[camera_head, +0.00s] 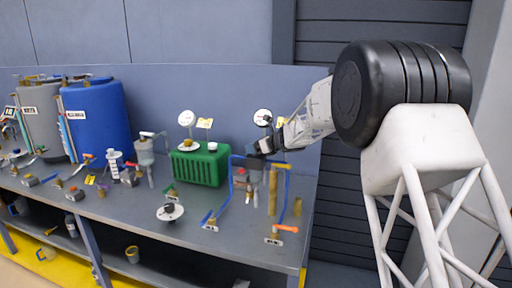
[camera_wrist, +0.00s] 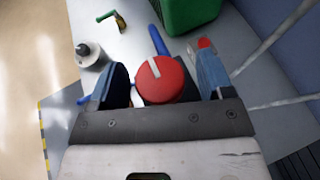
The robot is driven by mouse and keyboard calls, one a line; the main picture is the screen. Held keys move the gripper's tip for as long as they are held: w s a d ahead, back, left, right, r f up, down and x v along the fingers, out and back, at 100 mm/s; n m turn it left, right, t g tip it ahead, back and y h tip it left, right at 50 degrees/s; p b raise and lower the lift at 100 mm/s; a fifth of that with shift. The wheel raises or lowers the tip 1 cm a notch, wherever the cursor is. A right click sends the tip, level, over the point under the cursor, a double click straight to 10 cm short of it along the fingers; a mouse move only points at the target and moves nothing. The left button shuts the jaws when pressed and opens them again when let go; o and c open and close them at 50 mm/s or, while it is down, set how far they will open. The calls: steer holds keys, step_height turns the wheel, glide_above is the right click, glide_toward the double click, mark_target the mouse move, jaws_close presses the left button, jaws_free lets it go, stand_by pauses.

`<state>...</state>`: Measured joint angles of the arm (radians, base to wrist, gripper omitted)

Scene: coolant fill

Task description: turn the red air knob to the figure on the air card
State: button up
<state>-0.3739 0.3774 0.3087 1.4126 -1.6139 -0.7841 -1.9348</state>
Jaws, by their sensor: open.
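The red air knob (camera_wrist: 160,79) lies between the two fingers in the wrist view. My gripper (camera_wrist: 162,77) is open, with one blue-grey finger on each side of the knob and gaps visible. In the head view my gripper (camera_head: 256,152) is over the right part of the bench and largely hides the knob. A small yellow card (camera_head: 204,123) stands beside a gauge behind the green box. I cannot tell whether it is the air card, and its figure is unreadable.
The green box (camera_head: 200,164) stands left of my gripper. A blue pipe (camera_head: 228,192) runs close by. A white dial gauge (camera_head: 262,117) is just behind my gripper. An orange-handled valve (camera_head: 284,228) is at the front right. The blue tank (camera_head: 97,122) is far left.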

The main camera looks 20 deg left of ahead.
steer(key=shift+a, duration=0.1)
steer(key=shift+c, duration=0.5)
steer(key=c, duration=0.8)
steer(key=shift+c, duration=0.2)
